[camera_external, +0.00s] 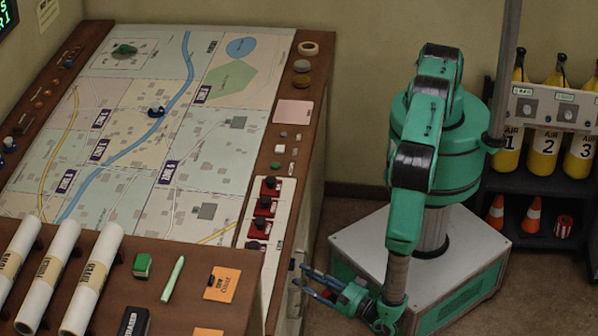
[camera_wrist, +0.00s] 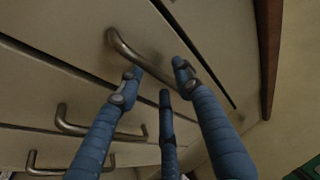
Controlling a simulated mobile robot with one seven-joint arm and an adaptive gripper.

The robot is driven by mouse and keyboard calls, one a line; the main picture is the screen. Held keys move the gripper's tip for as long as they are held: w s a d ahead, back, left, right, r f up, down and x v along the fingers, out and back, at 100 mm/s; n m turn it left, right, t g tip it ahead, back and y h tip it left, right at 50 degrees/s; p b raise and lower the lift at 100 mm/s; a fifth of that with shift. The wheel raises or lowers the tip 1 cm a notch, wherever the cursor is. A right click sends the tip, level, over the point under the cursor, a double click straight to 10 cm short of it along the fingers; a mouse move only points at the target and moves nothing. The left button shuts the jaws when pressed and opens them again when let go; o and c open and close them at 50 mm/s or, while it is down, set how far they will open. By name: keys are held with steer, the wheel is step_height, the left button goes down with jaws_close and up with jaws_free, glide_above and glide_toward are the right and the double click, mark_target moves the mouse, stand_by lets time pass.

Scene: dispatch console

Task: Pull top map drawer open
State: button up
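The top map drawer (camera_wrist: 75,35) has a pale front and appears shut in the wrist view. Its curved metal handle (camera_wrist: 122,45) lies just ahead of my gripper (camera_wrist: 157,76). My gripper's blue fingers are spread apart, with the handle's bar running close to their tips. I cannot tell whether they touch it. The outside view also shows my gripper (camera_external: 308,283) low beside the console's right side, with its fingers toward the drawer fronts. The handle is too small there to make out clearly.
Two lower handles (camera_wrist: 90,128) (camera_wrist: 43,166) show at the left in the wrist view. The map console (camera_external: 318,140) has a brown rim. My base stands on carpet to its right. A dark shelf (camera_external: 545,205) with yellow air cylinders and cones is at the far right.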

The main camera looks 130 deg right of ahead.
jaws_close()
steer(key=shift+a, duration=0.15)
steer(key=s+a+b, duration=0.2)
steer(key=s+a, duration=1.7)
jaws_free()
